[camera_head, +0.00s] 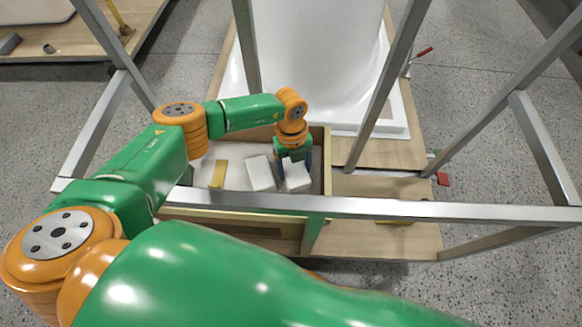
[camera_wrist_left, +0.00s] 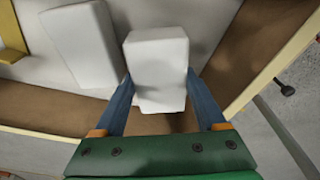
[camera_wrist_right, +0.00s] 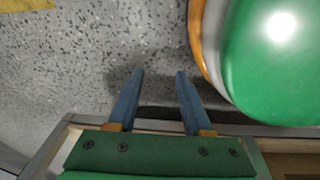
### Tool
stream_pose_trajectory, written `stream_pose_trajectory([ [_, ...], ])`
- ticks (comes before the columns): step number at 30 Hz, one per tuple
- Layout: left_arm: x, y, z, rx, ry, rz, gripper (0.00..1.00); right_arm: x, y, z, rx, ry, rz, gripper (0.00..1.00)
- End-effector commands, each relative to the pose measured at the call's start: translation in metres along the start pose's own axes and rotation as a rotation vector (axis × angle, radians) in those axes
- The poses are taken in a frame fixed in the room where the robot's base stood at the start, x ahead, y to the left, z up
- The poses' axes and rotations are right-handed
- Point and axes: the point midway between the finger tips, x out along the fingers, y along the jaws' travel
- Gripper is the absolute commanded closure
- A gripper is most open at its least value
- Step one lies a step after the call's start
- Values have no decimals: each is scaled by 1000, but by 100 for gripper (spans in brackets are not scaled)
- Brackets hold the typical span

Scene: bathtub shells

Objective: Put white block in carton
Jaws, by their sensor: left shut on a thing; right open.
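In the head view my left gripper (camera_head: 293,163) reaches down into an open, brown-walled box (camera_head: 327,158), which looks like the carton. It is shut on a white block (camera_head: 298,177). In the left wrist view this white block (camera_wrist_left: 157,70) sits between the two blue fingers (camera_wrist_left: 157,105); I cannot tell whether it touches the box floor. A second white block (camera_head: 261,174) lies just left of it and also shows in the left wrist view (camera_wrist_left: 82,45). My right gripper (camera_wrist_right: 155,75) is open and empty, with grey speckled floor beyond its fingers.
A yellow piece (camera_head: 218,173) lies left of the blocks in the box. A metal frame bar (camera_head: 400,209) crosses in front of the box, with posts around it. A white bathtub shell (camera_head: 315,60) stands behind. A wooden board (camera_head: 385,187) lies to the right.

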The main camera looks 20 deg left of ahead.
Motion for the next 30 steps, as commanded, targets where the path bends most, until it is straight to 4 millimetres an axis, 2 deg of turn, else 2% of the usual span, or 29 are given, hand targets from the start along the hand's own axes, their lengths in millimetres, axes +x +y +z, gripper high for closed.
stream_pose_trajectory([
  [1, 16, 0, 2, 0, 1, 0, 78, 10, -1, -4, 1, 9, 0, 50],
  [3, 23, 0, 3, 1, 0, 1, 78, 11, -1, -8, 2, 10, 0, 50],
  [14, 26, 0, 4, 1, 0, 0, 78, 11, -2, -11, 3, 11, -1, 50],
  [15, 24, 0, 4, 1, -1, 0, 19, 10, -2, -12, 3, 12, -2, 50],
  [17, 24, 0, 4, 1, 0, 0, 3, 10, -2, -11, 3, 11, -1, 50],
  [18, 24, 0, 4, 1, 0, 0, 0, 10, -2, -11, 3, 11, -1, 50],
  [25, 20, 0, 3, 2, -1, -1, 0, 7, -2, -12, 3, 14, -1, 50],
  [28, 1, -1, 3, 3, -2, -4, 0, -1, 0, -3, 1, 2, 0, 50],
  [30, -20, -1, 3, 3, -3, -5, 0, -9, -1, 0, -1, -3, -2, 50],
])
